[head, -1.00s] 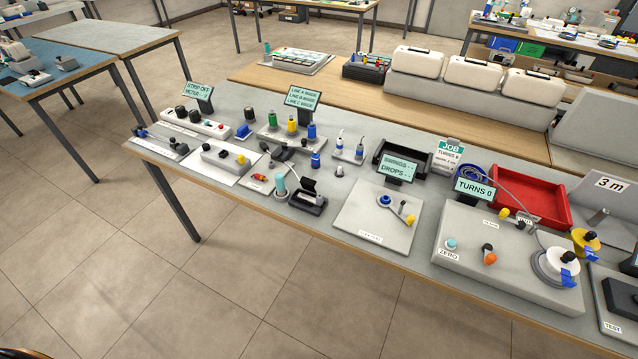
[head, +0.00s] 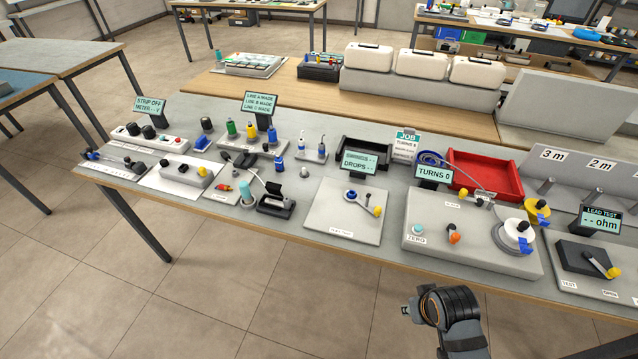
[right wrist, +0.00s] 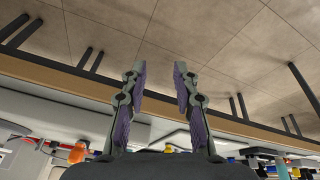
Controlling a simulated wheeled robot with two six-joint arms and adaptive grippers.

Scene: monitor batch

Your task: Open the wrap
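No thing in view is labelled as the wrap, and I cannot tell which one it is. A small black holder with a raised flap (head: 276,204) stands near the front edge of the bench. A grey winding box (head: 470,246) with a white spool (head: 513,236) and a "TURNS 0" display (head: 434,175) stands to the right. My right gripper is open and empty in the right wrist view (right wrist: 159,70). In the head view my right arm shows in front of the bench, its fingers hardly visible. My left gripper is out of view.
The bench also holds a swing board (head: 343,222), a red tray (head: 486,176), a black tray (head: 352,155) and a lead tester (head: 601,222). Several upright pegs and displays stand at the left. Open floor lies in front of the bench edge.

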